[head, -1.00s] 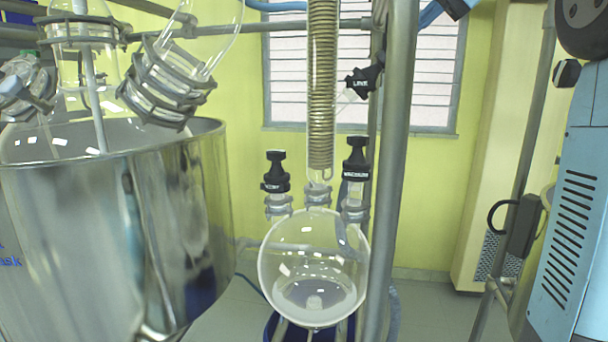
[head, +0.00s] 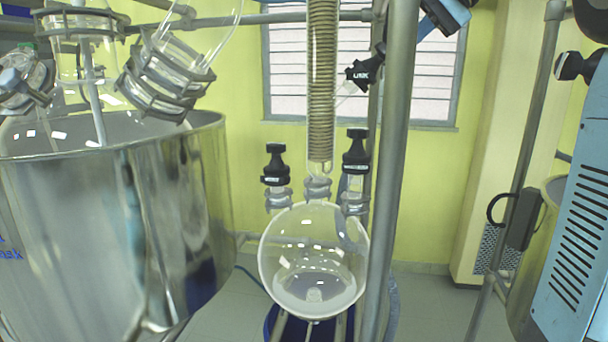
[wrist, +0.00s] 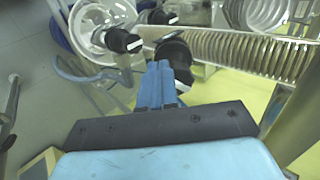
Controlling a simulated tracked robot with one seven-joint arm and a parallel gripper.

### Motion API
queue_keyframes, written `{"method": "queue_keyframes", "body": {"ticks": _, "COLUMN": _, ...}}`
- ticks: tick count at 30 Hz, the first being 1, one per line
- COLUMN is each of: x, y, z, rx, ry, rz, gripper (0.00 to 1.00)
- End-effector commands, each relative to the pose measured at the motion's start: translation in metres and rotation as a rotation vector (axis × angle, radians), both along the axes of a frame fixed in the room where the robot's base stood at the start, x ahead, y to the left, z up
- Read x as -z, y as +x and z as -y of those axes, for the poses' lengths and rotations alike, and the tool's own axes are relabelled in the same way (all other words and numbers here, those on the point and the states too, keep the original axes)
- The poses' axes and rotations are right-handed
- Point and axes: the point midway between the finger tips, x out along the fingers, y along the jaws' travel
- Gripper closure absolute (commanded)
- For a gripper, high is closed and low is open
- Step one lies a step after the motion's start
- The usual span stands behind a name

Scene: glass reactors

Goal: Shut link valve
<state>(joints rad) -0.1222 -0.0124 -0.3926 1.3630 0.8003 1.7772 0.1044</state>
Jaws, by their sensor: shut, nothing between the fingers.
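The link valve is a black knob (head: 364,72) with a LINK label, on a slanted glass side arm right of the coiled condenser in the head view. In the wrist view a black knob (wrist: 178,54), which looks like the link valve, lies just beyond my fingertips. My gripper (wrist: 160,68) has its blue fingers together and empty. The fingertips overlap the knob in the picture; I cannot tell whether they touch it. In the head view only part of my gripper shows at the top, right of the metal post.
The condenser (head: 321,100) stands above a round glass flask (head: 313,250) with two black-capped valves (head: 276,165) (head: 355,150). A thick metal post (head: 396,150) stands close right of the link valve. A large steel vessel (head: 90,220) fills the left.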

Motion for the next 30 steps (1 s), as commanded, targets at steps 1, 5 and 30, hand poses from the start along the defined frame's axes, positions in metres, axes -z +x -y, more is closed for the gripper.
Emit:
{"method": "queue_keyframes", "body": {"ticks": 1, "x": 0.004, "y": 0.0, "z": -0.004, "rx": -0.002, "ry": 0.0, "rz": -0.002, "gripper": 1.0}}
{"method": "queue_keyframes", "body": {"ticks": 5, "x": 0.01, "y": 0.002, "z": -0.01, "rx": -0.001, "ry": -0.001, "rz": -0.002, "gripper": 1.0}}
{"method": "queue_keyframes", "body": {"ticks": 30, "x": 0.021, "y": 0.005, "z": -0.021, "rx": -0.016, "ry": -0.002, "rz": -0.017, "gripper": 1.0}}
